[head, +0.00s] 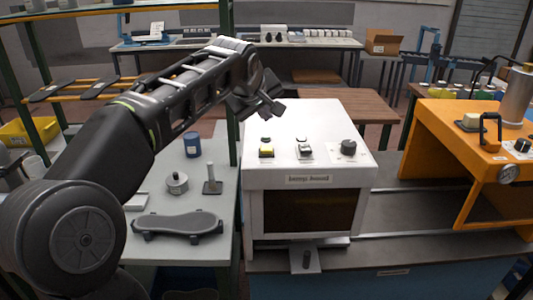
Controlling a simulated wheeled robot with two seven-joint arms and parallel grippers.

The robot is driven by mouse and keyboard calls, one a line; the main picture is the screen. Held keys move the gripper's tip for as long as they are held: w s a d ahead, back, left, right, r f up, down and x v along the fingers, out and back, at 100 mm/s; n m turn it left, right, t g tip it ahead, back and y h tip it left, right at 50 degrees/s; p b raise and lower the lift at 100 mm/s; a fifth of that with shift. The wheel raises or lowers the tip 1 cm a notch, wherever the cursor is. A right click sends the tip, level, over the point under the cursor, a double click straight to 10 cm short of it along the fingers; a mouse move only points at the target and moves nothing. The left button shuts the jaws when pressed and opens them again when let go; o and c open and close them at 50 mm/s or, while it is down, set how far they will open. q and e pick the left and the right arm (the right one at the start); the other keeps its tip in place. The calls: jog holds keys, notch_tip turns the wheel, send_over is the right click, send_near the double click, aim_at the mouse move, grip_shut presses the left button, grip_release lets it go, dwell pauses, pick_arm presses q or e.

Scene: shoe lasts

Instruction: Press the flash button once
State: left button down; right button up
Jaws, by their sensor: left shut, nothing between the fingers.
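A white box-shaped machine (297,115) stands on the bench in the middle, with a dark window in its front. On its top are a yellow button (266,151), a small light-coloured switch or button (304,150) on a plate, and a black knob (348,147). I cannot read which control is marked flash. My left gripper (270,109) is shut and empty. It appears above the machine's rear left part, behind the yellow button in the picture and apart from the controls. My right gripper is not in view.
An orange machine (430,128) stands at the right. On the left grey table (219,232) are a dark sole-shaped piece (178,225), a blue container (192,145) and small metal parts (177,183). A green post (232,150) rises beside the white machine.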

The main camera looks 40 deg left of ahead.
aim_at(265, 149)
pick_arm(q)
jog(key=shift+f+b, duration=2.1)
jog(key=shift+f, duration=0.85)
jog(key=shift+f+b, duration=0.45)
jog(key=shift+f+b, duration=0.5)
jog(key=shift+f, duration=0.05)
jog(key=shift+r, duration=0.1)
dwell(0.5)
jog(key=shift+r+p, duration=0.8)
jog(key=shift+r, duration=0.1)
